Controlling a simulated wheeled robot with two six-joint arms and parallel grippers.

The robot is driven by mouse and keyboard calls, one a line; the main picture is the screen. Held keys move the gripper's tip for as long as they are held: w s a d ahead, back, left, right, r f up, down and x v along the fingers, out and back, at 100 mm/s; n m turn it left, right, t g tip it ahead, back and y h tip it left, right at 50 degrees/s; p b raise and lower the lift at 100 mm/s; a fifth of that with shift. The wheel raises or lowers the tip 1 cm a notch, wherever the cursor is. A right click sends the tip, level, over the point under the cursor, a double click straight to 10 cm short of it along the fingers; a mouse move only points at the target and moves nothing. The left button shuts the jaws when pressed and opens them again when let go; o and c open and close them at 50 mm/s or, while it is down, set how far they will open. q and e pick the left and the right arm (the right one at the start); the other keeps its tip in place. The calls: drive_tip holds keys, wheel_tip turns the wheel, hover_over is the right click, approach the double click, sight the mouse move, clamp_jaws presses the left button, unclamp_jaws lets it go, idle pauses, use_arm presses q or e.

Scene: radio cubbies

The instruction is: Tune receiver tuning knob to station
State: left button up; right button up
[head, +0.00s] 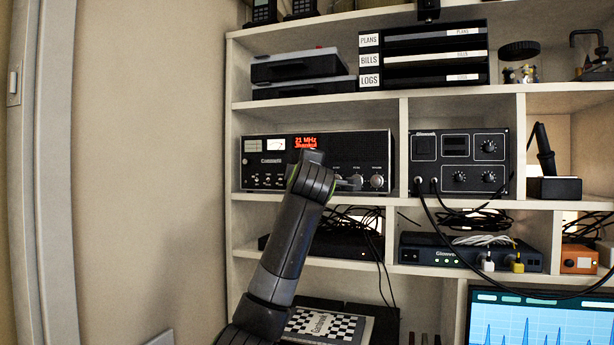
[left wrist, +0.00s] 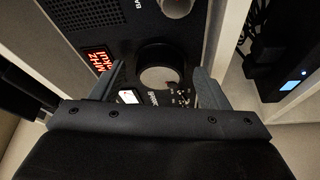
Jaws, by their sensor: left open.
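The receiver (head: 262,170) is a wide black unit with silver trim in the left cubby of the middle shelf. Its red display (head: 305,142) reads "21 MHz" with a second line too small to read. The tuning knob (left wrist: 160,76), a large dark ring with a pale face, shows in the left wrist view; in the head view my arm hides it. My left gripper (head: 347,183) is at the receiver's front panel. In the left wrist view its open fingers (left wrist: 160,70) stand either side of the knob. I cannot tell whether they touch it.
A second black radio (head: 458,160) with knobs and plugged cables stands in the cubby to the right. Below are a router (head: 470,256) and loose cables. A monitor (head: 543,318) is at lower right. Smaller knobs (head: 376,181) sit right of my gripper.

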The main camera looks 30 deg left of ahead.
use_arm(q)
drive_tip(key=b+v, duration=0.6)
drive_tip(key=v, duration=1.1)
drive_tip(key=shift+f, duration=0.1)
idle(2.3)
